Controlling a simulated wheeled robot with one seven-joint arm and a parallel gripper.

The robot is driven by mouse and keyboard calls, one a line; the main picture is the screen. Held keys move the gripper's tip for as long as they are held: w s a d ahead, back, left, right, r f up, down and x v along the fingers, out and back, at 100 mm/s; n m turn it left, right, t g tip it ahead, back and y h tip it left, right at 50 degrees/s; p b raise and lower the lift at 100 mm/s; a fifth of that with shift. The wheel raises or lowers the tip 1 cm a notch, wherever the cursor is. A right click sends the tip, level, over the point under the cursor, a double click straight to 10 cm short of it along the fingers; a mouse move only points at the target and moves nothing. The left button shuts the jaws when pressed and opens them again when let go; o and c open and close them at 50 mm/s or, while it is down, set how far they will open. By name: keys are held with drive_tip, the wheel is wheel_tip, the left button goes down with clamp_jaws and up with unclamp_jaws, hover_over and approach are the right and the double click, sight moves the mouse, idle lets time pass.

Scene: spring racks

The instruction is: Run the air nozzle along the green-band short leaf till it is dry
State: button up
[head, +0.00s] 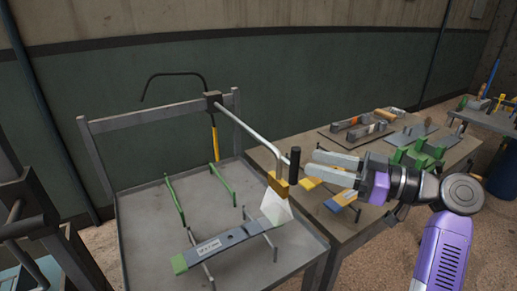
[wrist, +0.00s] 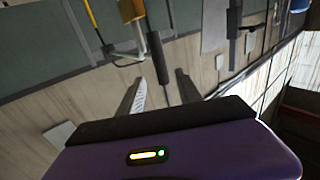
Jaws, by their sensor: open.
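A grey-blue leaf (head: 236,237) with a green end and a white label lies on the pegs of a grey drying table. The air nozzle has a brass-coloured head (head: 278,184) on a bent grey pipe (head: 250,131). A pale cone spreads below the head, over the leaf's right end. The nozzle's upright black handle (head: 295,162) stands beside the head. My gripper (head: 310,163) is open and empty, its fingertips just right of the handle. In the wrist view the handle (wrist: 157,65) shows between the open fingers (wrist: 160,90), and I cannot tell whether they touch it.
Green rests (head: 224,183) stand on the drying table (head: 145,235). A black hook (head: 172,74) and a yellow hose (head: 215,142) rise behind. The bench to the right holds blue-and-yellow pieces (head: 340,201), green blocks (head: 418,155) and several banded leaves on trays (head: 352,136).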

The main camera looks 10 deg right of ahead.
drive_tip(key=p+x, duration=0.1)
drive_tip(key=x, duration=0.8)
drive_tip(key=shift+s+p, duration=0.2)
drive_tip(key=shift+p, duration=0.1)
clamp_jaws()
idle(1.1)
